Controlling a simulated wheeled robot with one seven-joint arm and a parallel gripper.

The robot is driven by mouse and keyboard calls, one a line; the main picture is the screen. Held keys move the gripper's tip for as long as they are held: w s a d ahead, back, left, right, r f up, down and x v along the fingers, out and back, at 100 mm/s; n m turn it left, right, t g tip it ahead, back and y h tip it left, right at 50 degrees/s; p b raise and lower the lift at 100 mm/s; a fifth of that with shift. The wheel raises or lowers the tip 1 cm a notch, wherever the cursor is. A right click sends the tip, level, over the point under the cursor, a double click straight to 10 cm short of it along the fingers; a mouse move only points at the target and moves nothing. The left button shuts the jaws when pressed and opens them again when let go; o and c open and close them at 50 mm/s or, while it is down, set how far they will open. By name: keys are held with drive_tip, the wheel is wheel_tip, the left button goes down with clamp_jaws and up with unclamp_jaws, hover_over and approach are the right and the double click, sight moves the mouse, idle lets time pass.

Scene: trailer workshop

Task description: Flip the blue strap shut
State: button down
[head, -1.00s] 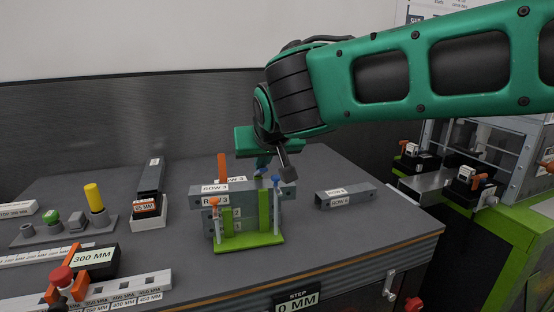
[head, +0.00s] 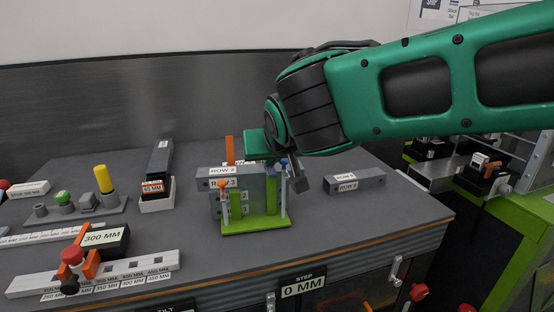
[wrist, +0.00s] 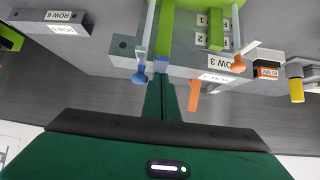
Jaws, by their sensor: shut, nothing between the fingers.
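A green stand (head: 256,225) on the bench holds a stack of grey bars labelled ROW 3, 2 and 1 (head: 222,180). A blue knob (wrist: 139,77) tops a grey rod on the stand's right side in the head view. An orange knob (head: 223,186) tops the stand's other rod. In the head view my arm partly hides that end.
A loose grey ROW 6 bar (head: 355,180) lies right of the stand. A yellow peg (head: 102,178), a 65 MM block (head: 155,195) and a white ruler rail with a 300 MM stop (head: 104,238) lie to the left. An orange post (head: 229,149) rises behind the bars.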

sight(271, 169)
drive_tip(key=shift+r, duration=0.9)
drive_tip(key=r, duration=0.3)
drive_tip(key=shift+w+r, duration=0.3)
drive_tip(key=shift+r, duration=0.05)
drive_tip(key=s+d+r, duration=0.2)
drive_tip(key=s+d, duration=0.1)
drive_tip(key=s, duration=0.6)
drive_tip(key=d+f+m+g+h, duration=0.15)
drive_tip(key=d+f, duration=0.25)
drive_tip(key=d, duration=0.5)
drive_tip(key=d+f+m+g+h, duration=0.1)
drive_tip(key=d+f+h, duration=0.15)
drive_tip(key=d, duration=0.65)
drive_tip(key=d+f+m+g+h, duration=0.1)
drive_tip(key=d+f+m+g, duration=0.1)
drive_tip(key=d+f, duration=0.5)
drive_tip(key=s+d+f+m+g+y, duration=0.1)
drive_tip(key=s+d+f, duration=0.3)
drive_tip(key=s+d, duration=0.5)
drive_tip(key=s+d+f+m+g+y, duration=0.1)
drive_tip(key=s+d+f+m+g, duration=0.3)
drive_tip(key=s+d, duration=0.5)
drive_tip(key=s+f, duration=0.1)
drive_tip(key=s, duration=0.2)
drive_tip(key=shift+d, duration=0.15)
drive_tip(key=shift+f+g, duration=0.1)
drive_tip(key=shift+g, duration=0.15)
